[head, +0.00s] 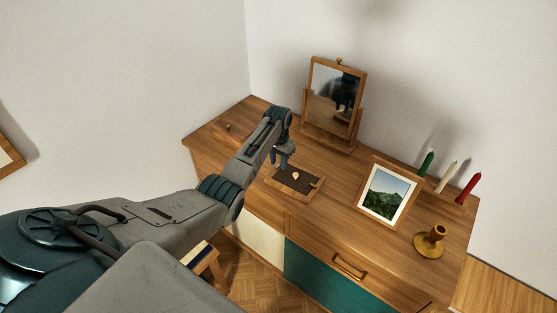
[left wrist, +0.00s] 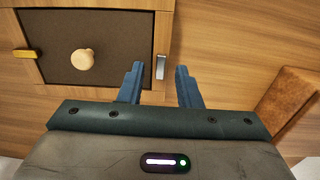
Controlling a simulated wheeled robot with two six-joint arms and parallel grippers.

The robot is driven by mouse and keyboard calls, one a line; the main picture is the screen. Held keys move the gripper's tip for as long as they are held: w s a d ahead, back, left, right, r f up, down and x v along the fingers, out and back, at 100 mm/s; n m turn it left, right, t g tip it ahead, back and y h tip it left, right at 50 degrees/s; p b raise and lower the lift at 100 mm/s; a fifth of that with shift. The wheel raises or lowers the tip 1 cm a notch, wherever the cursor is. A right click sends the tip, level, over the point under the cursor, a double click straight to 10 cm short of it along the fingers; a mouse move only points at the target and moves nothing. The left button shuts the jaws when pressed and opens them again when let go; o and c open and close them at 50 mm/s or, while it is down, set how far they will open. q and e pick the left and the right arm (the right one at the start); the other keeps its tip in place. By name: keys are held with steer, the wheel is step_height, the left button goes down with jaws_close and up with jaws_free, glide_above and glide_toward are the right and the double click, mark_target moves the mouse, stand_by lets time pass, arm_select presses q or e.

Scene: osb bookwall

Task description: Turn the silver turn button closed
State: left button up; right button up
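The silver turn button (left wrist: 161,68) sits on the wooden frame around a dark panel (left wrist: 115,35) in the left wrist view. It lies lengthwise along the frame rail, not across the panel's edge. My left gripper (left wrist: 159,69) is open, and the button shows between its two blue fingertips. I cannot tell whether either finger touches it. My right gripper is not in view.
A brass turn button (left wrist: 25,54) lies across the opposite rail, and a pale knob (left wrist: 82,59) is on the panel. On the cabinet (head: 240,137) stand a mirror (head: 325,90), a framed picture (head: 388,193), a brass candle holder (head: 430,241) and three candles, the red one (head: 468,187) rightmost.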

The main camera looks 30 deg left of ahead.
arm_select(q)
steer(key=shift+f, duration=0.15)
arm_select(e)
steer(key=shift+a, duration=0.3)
arm_select(q)
jaws_close()
